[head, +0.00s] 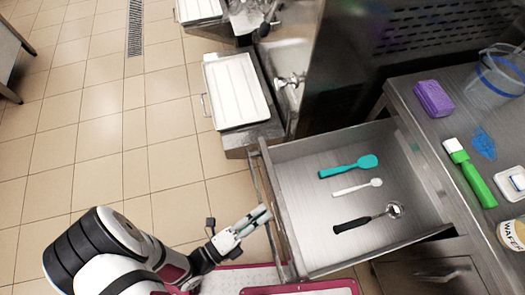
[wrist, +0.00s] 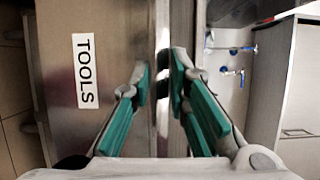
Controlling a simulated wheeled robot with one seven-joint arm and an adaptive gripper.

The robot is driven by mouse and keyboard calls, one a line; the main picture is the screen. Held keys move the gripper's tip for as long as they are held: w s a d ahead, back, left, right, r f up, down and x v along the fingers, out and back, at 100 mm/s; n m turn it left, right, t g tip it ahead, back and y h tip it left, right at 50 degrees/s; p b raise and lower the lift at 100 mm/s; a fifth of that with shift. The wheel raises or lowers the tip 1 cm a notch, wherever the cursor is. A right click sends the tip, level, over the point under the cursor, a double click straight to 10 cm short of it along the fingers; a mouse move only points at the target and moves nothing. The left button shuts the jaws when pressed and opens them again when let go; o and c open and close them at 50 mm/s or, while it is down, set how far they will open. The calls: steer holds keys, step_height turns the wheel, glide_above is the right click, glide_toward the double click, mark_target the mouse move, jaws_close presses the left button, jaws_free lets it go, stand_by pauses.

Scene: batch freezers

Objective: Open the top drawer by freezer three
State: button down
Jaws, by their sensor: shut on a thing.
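The top drawer (head: 300,160) is pulled well out from under the steel counter, and its inside shows in the head view. A teal spatula (head: 348,167), a white spoon (head: 357,187) and a black-handled scoop (head: 368,218) lie apart in it. In the wrist view its steel front (wrist: 60,125) carries a "TOOLS" label (wrist: 85,70). My gripper (head: 262,214) is at the outer side of the drawer front. In the wrist view the green-padded fingers (wrist: 160,85) are shut on the drawer handle (wrist: 162,45), a narrow metal bar between them.
The counter (head: 420,110) holds a purple sponge (head: 433,98), a green-handled brush (head: 470,172), a clear tub (head: 497,78) and a wafer tin (head: 512,234). A freezer with a white tray (head: 236,90) stands beyond the drawer. Tiled floor (head: 100,130) is clear at left.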

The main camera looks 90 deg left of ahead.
steer(key=c, duration=1.5)
jaws_free()
steer(key=v, duration=1.2)
